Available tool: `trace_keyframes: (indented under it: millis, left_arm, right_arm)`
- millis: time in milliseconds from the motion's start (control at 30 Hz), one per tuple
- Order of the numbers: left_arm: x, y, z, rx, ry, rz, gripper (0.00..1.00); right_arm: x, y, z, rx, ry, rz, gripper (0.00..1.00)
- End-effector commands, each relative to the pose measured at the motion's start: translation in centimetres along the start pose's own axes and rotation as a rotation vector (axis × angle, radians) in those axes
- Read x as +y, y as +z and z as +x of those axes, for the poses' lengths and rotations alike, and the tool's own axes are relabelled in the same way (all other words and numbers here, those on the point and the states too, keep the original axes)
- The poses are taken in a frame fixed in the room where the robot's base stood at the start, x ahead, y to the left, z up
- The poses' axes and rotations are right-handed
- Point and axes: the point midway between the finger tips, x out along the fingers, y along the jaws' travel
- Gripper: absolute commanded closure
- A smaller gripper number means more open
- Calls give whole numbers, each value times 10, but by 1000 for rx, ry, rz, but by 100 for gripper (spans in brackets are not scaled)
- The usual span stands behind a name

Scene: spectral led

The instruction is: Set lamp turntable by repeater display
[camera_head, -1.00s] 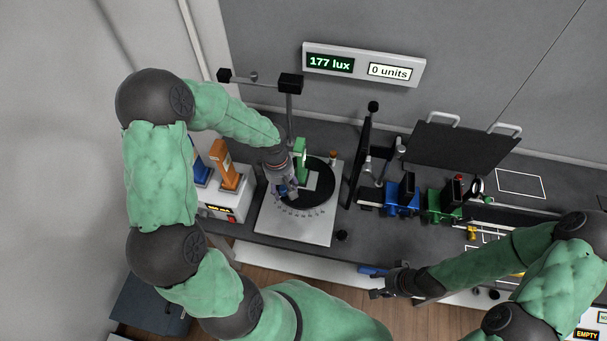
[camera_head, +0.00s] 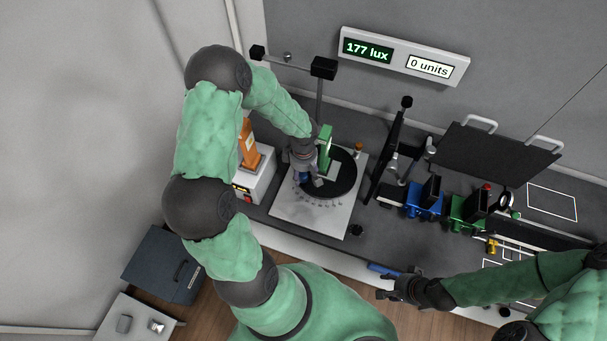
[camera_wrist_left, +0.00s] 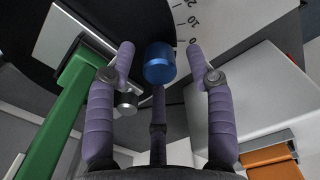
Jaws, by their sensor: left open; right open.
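The lamp turntable is a black disc (camera_head: 343,185) on a pale square base plate (camera_head: 325,222), with a degree scale along its front edge. A green post (camera_head: 326,148) stands on the disc; it also shows in the left wrist view (camera_wrist_left: 55,125). A blue knob (camera_wrist_left: 159,63) sits at the disc's edge by the scale. My left gripper (camera_wrist_left: 163,55) is open, its purple fingers on either side of the blue knob. The repeater display (camera_head: 404,57) on the back wall reads 177 lux and 0 units. My right gripper (camera_head: 382,284) is open and empty near the bench's front edge.
A white box (camera_head: 257,178) with an orange part (camera_head: 250,145) stands left of the turntable. Blue (camera_head: 424,203) and green (camera_head: 467,212) mounts stand on the right. A black panel (camera_head: 495,153) with handles leans behind them.

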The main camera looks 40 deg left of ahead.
Motion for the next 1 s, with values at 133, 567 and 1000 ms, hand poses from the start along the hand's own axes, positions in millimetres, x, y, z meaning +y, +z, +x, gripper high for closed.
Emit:
trace_keyframes:
  millis: [133, 567, 1000]
  left_arm:
    - [0, 0, 8, 0, 1, 0, 46]
    - [0, 0, 9, 0, 1, 1, 86]
    - [0, 4, 12, 2, 5, -54, 100]
  right_arm:
    - [0, 0, 1, 0, 0, 0, 52]
    - [0, 0, 1, 0, 0, 0, 52]
    - [7, -1, 19, 0, 0, 0, 52]
